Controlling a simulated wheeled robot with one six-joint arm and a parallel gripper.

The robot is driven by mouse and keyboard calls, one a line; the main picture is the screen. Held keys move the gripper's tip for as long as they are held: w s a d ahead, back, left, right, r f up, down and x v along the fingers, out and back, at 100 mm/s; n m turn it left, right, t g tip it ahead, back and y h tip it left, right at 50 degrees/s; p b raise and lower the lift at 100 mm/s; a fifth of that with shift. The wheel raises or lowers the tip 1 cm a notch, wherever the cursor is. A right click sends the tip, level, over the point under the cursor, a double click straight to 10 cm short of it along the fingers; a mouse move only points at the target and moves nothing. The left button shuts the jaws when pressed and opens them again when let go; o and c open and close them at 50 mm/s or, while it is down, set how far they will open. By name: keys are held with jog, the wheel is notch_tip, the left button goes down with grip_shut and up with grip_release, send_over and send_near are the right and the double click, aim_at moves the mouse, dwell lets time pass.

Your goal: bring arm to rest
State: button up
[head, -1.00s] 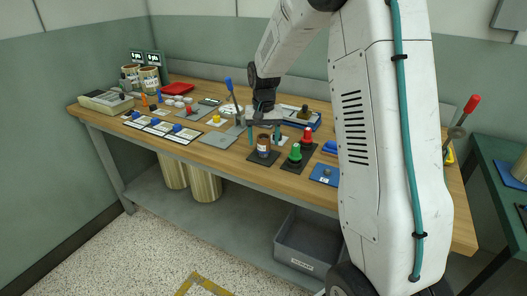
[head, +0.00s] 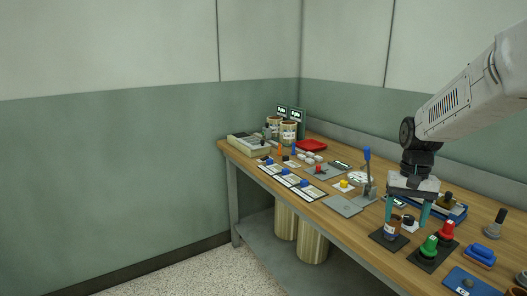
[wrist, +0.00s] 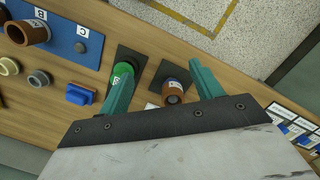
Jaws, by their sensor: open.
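My gripper (head: 407,213) hangs at the end of my arm over the right part of the wooden bench (head: 345,228). Its two teal fingers point down and stand wide apart, with nothing held between them. In the wrist view my gripper (wrist: 158,78) is also open. A brown jar (wrist: 174,88) shows in the gap between the fingers, and a green-topped piece (wrist: 122,72) lies beside the left finger, partly covered by it.
Near the gripper are a lever with a blue handle (head: 367,170), a green knob (head: 430,245), a red knob (head: 446,229) and a blue tray (head: 455,211). Labelled cans (head: 289,132) and a red tray (head: 312,146) stand at the far end. Open floor (head: 190,275) lies front left.

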jog(key=s+a+r+n+t, duration=0.1)
jog(key=s+a+r, duration=0.1)
jog(key=s, duration=0.7)
jog(key=s+a+r+n+t, duration=0.1)
jog(key=s+a+r+n, duration=0.1)
jog(key=s+a, duration=0.3)
jog(key=s+a+r+n, duration=0.1)
jog(key=s+a+r, duration=0.2)
jog(key=s, duration=1)
jog(key=shift+s+a+t, duration=0.35)
jog(key=shift+a+t, duration=0.05)
jog(key=shift+a, duration=0.1)
